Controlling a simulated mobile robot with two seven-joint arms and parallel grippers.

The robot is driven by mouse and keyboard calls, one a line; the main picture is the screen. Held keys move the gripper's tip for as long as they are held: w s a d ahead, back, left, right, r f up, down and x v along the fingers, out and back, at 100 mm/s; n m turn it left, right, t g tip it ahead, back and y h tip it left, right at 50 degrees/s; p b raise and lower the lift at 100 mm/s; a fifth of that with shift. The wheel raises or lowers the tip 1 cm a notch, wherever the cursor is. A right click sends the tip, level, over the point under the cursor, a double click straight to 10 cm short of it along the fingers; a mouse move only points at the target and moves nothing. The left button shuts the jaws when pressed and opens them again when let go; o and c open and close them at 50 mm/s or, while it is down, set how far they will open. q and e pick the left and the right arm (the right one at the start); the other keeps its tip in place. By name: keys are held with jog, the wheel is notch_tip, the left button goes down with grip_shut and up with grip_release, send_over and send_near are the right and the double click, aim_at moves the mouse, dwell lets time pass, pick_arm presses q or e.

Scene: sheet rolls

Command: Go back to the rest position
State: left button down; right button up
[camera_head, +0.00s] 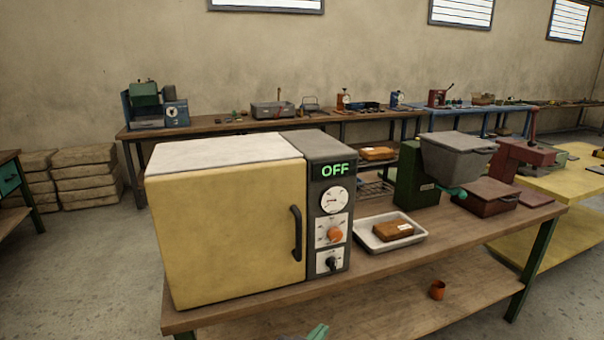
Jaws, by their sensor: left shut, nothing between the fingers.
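Only a small teal tip of my left gripper (318,332) shows at the bottom edge, in front of the workbench (420,262). It is shut and holds nothing that I can see; the rest of it is out of frame. My right gripper is not in view. On the bench stands a yellow oven (228,232) with its door closed. Its grey control panel shows a green OFF display (335,169), a gauge, an orange knob and a black switch.
Right of the oven, a white tray (371,240) holds a brown block (393,230). Beyond it stands a green machine with a grey hopper (455,158). A small orange cup (438,290) sits on the lower shelf. A yellow table (562,182) stands at the right. Stacked sacks (84,176) lie at the left.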

pick_arm(q)
jog(key=s+a+f+n+g+y+p, duration=0.1)
jog(key=s+a+f+n+y, duration=0.1)
jog(key=s+a+f, duration=0.7)
jog(key=s+a+f+n+g+y, duration=0.15)
jog(key=s+a+f, duration=0.4)
jog(key=s, duration=0.55)
jog(key=s+a+f+g+y, duration=0.1)
jog(key=s+a, duration=0.2)
jog(key=s, duration=0.3)
jog(key=s+a+f+y, duration=0.1)
jog(key=s+a, duration=0.2)
jog(key=s, duration=0.3)
jog(key=s+a+f+g+y+p, duration=0.1)
jog(key=s+a+f, duration=0.1)
jog(key=s+a, duration=0.2)
jog(key=s, duration=0.3)
jog(key=shift+g, duration=0.35)
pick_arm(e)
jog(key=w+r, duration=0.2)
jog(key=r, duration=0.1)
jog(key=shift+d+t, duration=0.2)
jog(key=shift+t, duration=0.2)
pick_arm(q)
jog(key=shift+y, duration=0.25)
